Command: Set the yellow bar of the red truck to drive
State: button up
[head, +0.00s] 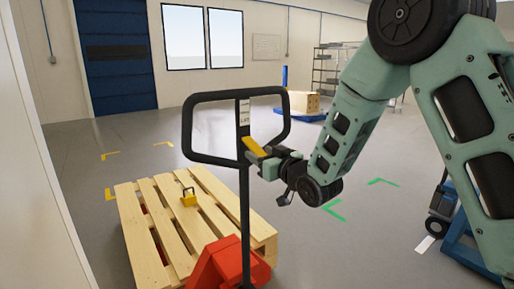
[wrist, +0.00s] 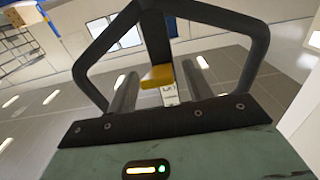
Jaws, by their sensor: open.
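The red pallet truck (head: 228,262) stands at the pallet, with a black loop handle (head: 187,125) on an upright black post. My gripper (head: 262,160) is right at the post, close under the yellow bar. In the wrist view the bar (wrist: 158,76) shows between my two dark, spread fingers, with the loop behind. The gripper is open and empty. I cannot tell whether a finger touches the bar.
Green corner marks (head: 334,211) and open grey floor lie to the right.

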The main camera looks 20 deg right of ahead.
aim_at(253, 145)
jog(key=shift+x, duration=1.35)
grip_shut()
jog(key=r+g+p, duration=0.1)
jog(key=p, duration=0.2)
jog(key=shift+s+r, duration=0.1)
jog(key=shift+r, duration=0.2)
jog(key=g+p, duration=0.1)
jog(key=h+p, duration=0.1)
jog(key=shift+s+r+g+p, duration=0.1)
jog(key=shift+r+g+p, duration=0.25)
jog(key=shift+g, duration=0.05)
jog(key=shift+g+p, duration=0.5)
jog(key=shift+p, duration=0.2)
grip_release()
